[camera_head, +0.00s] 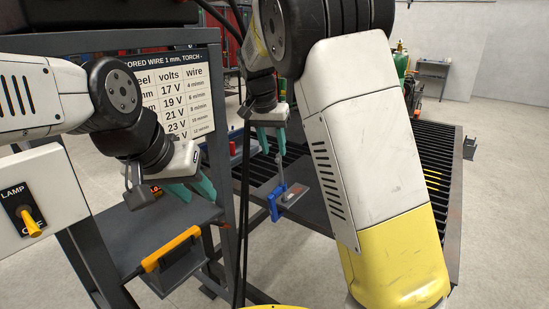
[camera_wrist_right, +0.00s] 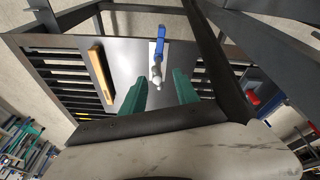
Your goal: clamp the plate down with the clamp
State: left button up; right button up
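The clamp (camera_head: 274,203) has a blue frame and a slim metal screw. It stands at the near edge of the dark grey plate (camera_head: 312,207). In the right wrist view the clamp (camera_wrist_right: 158,48) is beyond the fingertips, with its pale screw end between them. The plate (camera_wrist_right: 125,58) lies flat on the slatted table. My right gripper (camera_head: 268,141) is above the clamp, and its green fingers (camera_wrist_right: 160,84) are apart with nothing held between them. My left gripper (camera_head: 193,190) is at the left, its green fingers apart and empty, away from the clamp.
A yellow-brown bar (camera_wrist_right: 100,75) lies on the plate beside the clamp. The slatted table (camera_head: 440,160) extends to the right. A shelf (camera_head: 150,235) with a yellow-handled item (camera_head: 172,248) and a white lamp switch box (camera_head: 38,200) are at left. Dark cables hang in the middle.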

aim_at(279, 158)
jog(key=x, duration=0.2)
jog(key=shift+w+f, duration=0.15)
jog(key=shift+f, duration=0.25)
jog(key=shift+c, duration=0.3)
jog(key=c, duration=0.7)
grip_shut()
dwell(0.3)
jog(key=shift+a, duration=0.1)
